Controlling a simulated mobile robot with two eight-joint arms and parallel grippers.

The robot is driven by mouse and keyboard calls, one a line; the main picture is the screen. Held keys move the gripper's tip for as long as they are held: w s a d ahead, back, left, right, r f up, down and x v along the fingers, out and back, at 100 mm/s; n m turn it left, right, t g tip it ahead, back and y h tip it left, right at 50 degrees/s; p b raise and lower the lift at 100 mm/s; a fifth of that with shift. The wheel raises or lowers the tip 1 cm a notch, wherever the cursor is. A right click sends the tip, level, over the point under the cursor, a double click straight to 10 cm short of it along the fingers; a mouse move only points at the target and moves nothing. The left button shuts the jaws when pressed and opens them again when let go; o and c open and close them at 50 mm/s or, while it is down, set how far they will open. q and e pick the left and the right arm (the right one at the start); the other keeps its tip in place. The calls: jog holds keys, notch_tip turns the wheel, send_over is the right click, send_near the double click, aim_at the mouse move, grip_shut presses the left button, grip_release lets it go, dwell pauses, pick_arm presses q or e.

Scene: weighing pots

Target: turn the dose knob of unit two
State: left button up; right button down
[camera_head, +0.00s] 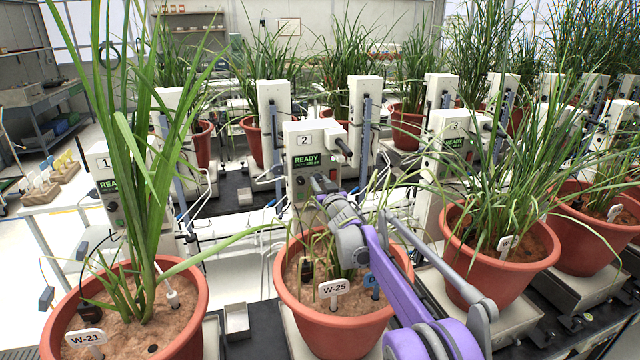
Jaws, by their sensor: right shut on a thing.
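Unit two (297,140) is a pale upright box with a "2" label and a green READY display (306,161). It stands behind the terracotta pot tagged W-25 (343,325). My right arm, purple and grey, reaches up from the lower right across that pot. My right gripper (321,184) is at the front panel of unit two, just below the display, and is shut on the dose knob. The fingers hide the knob, so its angle cannot be told. My left gripper is not in view.
Pot W-21 (190,318) with tall leaves stands at the left, partly covering unit one (101,162). Another potted plant (482,268) stands close right of my arm before unit three (447,128). Leaves hang around the arm. More pots and units fill the back.

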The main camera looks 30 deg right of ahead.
dwell(0.4)
jog(key=c, duration=0.6)
grip_release()
